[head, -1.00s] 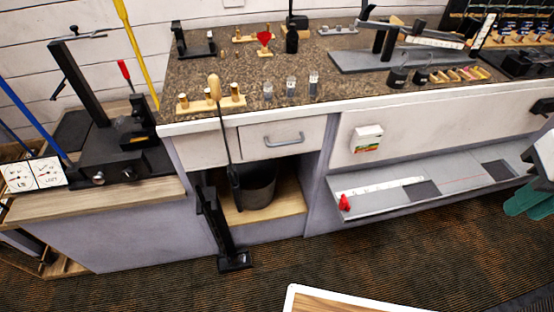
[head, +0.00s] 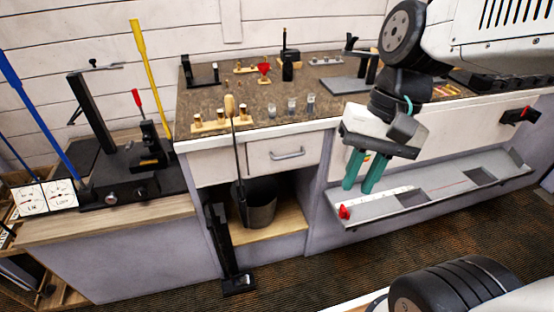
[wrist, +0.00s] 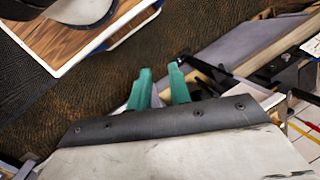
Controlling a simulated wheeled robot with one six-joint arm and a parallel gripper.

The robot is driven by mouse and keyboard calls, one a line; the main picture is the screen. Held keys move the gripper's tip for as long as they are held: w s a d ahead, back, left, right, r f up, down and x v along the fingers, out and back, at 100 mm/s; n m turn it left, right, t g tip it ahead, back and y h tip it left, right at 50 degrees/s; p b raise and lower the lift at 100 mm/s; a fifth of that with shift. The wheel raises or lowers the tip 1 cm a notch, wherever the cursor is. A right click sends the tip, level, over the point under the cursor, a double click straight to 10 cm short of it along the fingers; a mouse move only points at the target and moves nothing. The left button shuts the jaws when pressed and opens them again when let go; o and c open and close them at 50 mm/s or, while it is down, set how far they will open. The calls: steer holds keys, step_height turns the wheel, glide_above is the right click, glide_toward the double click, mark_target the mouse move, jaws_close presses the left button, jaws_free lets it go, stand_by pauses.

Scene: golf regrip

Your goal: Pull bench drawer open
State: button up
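The bench drawer (head: 268,157) is a pale front panel with a grey bar handle (head: 287,154), under the speckled bench top. It looks closed, flush with the bench front. My gripper (head: 357,188) has green fingers pointing down, to the right of the drawer and in front of the bench's right-hand panel. The fingers are apart with a gap between them and nothing held. In the wrist view my gripper (wrist: 161,82) shows the same two green fingers, parted and empty. The drawer handle is not clear in the wrist view.
A golf club (head: 238,150) leans upright at the drawer's left, above a dark bucket (head: 260,203) in the open bay. A black stand (head: 222,255) is on the floor. A grey tray (head: 405,203) juts out below the right panel.

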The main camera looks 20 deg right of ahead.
steer(key=w+a+f+m+y, duration=0.35)
steer(key=w+m+y, duration=0.25)
steer(key=w+m, duration=0.3)
steer(key=w+a+f+m+y, duration=0.2)
steer(key=w+f+m+y, duration=0.2)
steer(key=w+m+y, duration=0.3)
steer(key=m+t+h, duration=0.2)
steer(key=m+t, duration=1.3)
steer(key=m, duration=0.8)
glide_toward(288, 157)
steer(key=x, duration=1)
steer(key=shift+w+d+f, duration=0.1)
steer(key=shift+w+f, duration=0.05)
steer(key=shift+w, duration=0.1)
jaws_close()
